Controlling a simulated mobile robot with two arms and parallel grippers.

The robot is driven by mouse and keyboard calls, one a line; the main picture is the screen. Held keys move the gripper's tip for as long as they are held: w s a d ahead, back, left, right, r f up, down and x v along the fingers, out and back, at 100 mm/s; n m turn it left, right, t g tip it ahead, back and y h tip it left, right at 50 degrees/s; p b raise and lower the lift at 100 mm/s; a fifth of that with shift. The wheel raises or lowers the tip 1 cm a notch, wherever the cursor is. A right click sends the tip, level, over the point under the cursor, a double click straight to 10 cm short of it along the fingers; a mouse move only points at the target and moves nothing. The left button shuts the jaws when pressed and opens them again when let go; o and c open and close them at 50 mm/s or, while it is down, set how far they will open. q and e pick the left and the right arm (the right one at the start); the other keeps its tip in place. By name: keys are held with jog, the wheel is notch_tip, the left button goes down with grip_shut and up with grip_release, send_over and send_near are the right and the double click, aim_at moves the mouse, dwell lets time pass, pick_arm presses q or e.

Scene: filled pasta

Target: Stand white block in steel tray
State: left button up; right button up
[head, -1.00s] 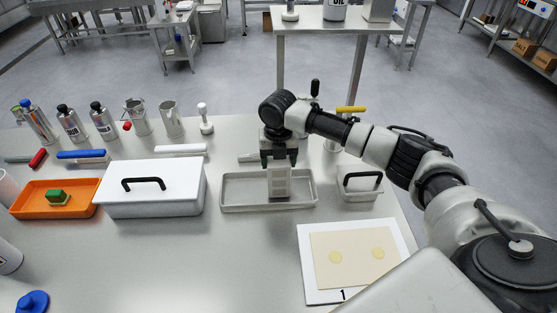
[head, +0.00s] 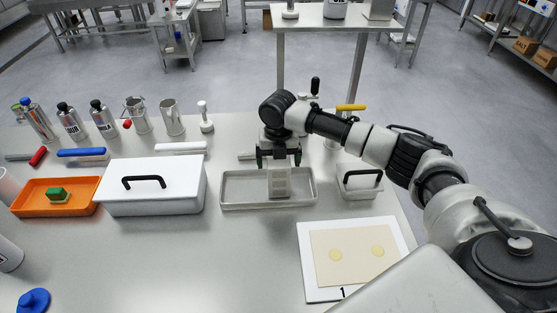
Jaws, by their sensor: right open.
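The white block (head: 279,184) stands upright in the steel tray (head: 235,188), a little right of the tray's middle. The steel tray is a shallow grey rectangle on the table. My right gripper (head: 279,160) is directly above the block, pointing down with its fingers spread apart. Its fingertips are near the block's top, one on each side, and do not grip it. My left gripper is out of view.
A white lidded box (head: 150,200) stands left of the tray, with an orange tray (head: 30,203) beyond it. A smaller lidded box (head: 359,190) is close on the right. A white board (head: 310,285) with a dough sheet (head: 352,268) lies in front right. Bottles line the back left.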

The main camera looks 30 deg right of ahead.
notch_tip(320, 180, up, 12)
jog(key=b, duration=0.1)
jog(key=shift+f, duration=0.1)
dwell(1.7)
